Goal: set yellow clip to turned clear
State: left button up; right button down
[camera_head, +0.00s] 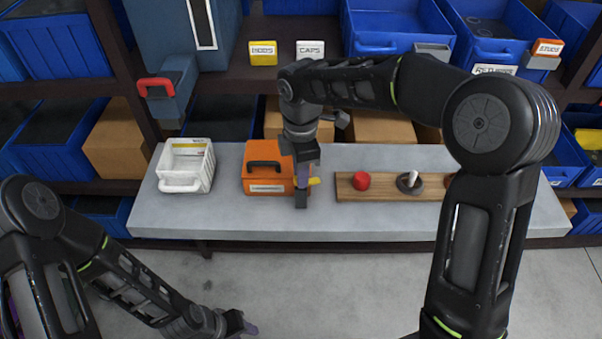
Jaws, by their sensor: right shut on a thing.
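The yellow clip (314,181) shows as a small yellow piece at the right side of the orange box (262,168). My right gripper (302,203) points down at the box's right front edge. It is shut on the yellow clip and hides most of it, so the clip's exact angle cannot be told. My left gripper (245,328) is low at the bottom edge, away from the bench, and its jaw opening is not clear.
A white bin (186,166) stands left of the box on the grey bench (350,222). A wooden board (385,189) to the right carries a red knob (361,181) and a dark disc with a white peg (410,182). Blue bins fill the shelves behind. The bench front is clear.

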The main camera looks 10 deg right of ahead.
jog(key=shift+m, duration=1.7)
jog(key=c, duration=1.4)
grip_release()
jog(key=shift+o, duration=0.2)
jog(key=shift+r, duration=0.15)
notch_tip(320, 180, up, 8)
jog(key=shift+f+b, duration=0.2)
jog(key=shift+b, duration=0.25)
